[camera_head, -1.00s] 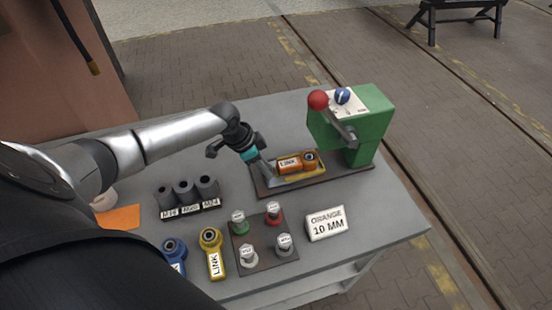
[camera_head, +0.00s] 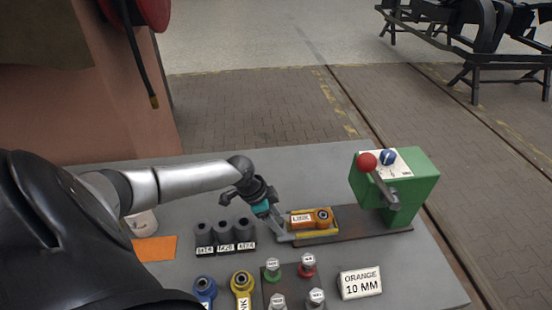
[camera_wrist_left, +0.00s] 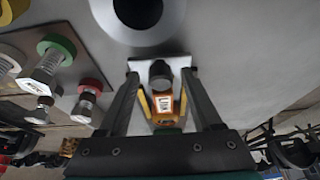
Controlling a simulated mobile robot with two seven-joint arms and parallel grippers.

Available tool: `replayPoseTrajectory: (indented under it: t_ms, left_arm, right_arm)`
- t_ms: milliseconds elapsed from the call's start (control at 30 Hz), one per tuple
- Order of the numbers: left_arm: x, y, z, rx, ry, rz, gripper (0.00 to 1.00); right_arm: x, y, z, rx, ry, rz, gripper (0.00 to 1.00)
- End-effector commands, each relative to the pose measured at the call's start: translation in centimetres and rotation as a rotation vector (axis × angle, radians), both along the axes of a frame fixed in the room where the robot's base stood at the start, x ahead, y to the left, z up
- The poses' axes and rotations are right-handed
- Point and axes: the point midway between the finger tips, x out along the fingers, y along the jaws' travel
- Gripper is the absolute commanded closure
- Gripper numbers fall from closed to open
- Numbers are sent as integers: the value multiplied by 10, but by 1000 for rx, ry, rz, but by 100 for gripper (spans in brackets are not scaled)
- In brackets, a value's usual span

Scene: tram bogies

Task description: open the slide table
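The slide table is a yellow carriage (camera_head: 324,235) on a dark rail (camera_head: 362,227), and it also shows in the wrist view (camera_wrist_left: 145,103). An orange link (camera_head: 309,217) with a LINK label lies on it. The carriage is near the rail's left end, apart from the green press (camera_head: 415,190). My left gripper (camera_head: 283,234) is at the carriage's left end. In the wrist view its fingers (camera_wrist_left: 160,74) lie on both sides of a pale end piece with a grey knob (camera_wrist_left: 161,75) and appear closed on it. Finger contact is partly hidden. My right gripper is not in view.
Grey sockets (camera_head: 224,237) stand left of the rail. Bolts with green and red collars (camera_head: 307,265), a blue link (camera_head: 204,288), a yellow link (camera_head: 242,282) and an ORANGE 10 MM sign (camera_head: 360,283) stand in front. The table behind the rail (camera_head: 300,170) is clear.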

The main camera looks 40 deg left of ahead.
Motion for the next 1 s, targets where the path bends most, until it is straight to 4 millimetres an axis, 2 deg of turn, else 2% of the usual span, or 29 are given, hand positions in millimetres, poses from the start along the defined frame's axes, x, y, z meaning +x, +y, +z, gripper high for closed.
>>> replayPoseTrajectory:
  t_ms: [233, 367, 1000]
  left_arm:
    - [0, 0, 1, 0, -1, 0, 34]
    - [-2, 3, 8, 2, -1, 0, 34]
    - [-35, 31, 111, 5, 2, -1, 34]
  right_arm:
    - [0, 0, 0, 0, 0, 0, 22]
    - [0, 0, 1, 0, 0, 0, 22]
    - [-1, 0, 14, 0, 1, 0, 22]
